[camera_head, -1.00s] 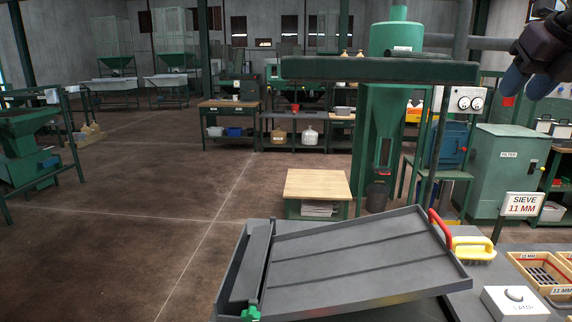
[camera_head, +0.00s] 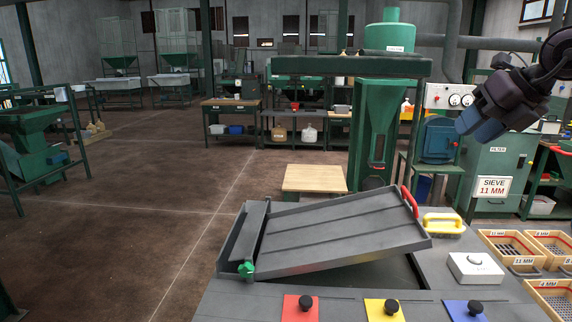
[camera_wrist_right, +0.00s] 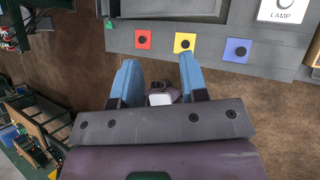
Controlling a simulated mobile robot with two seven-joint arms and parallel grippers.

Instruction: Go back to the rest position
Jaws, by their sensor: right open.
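My right gripper (camera_head: 477,125) hangs in the air at the upper right of the head view, in front of the green filter cabinet. It is empty. In the right wrist view its two blue fingers (camera_wrist_right: 160,75) are apart with nothing between them. Beyond them lies the bench edge with red (camera_wrist_right: 143,39), yellow (camera_wrist_right: 185,42) and blue (camera_wrist_right: 237,48) squares, each with a black knob. My left gripper shows in neither view.
A grey tilted tray (camera_head: 340,232) with a red handle (camera_head: 410,201) stands on the bench. A yellow-handled brush (camera_head: 443,223), a white lamp box (camera_head: 475,267) and several wooden sieves (camera_head: 505,244) lie to the right. Open floor (camera_head: 120,210) is on the left.

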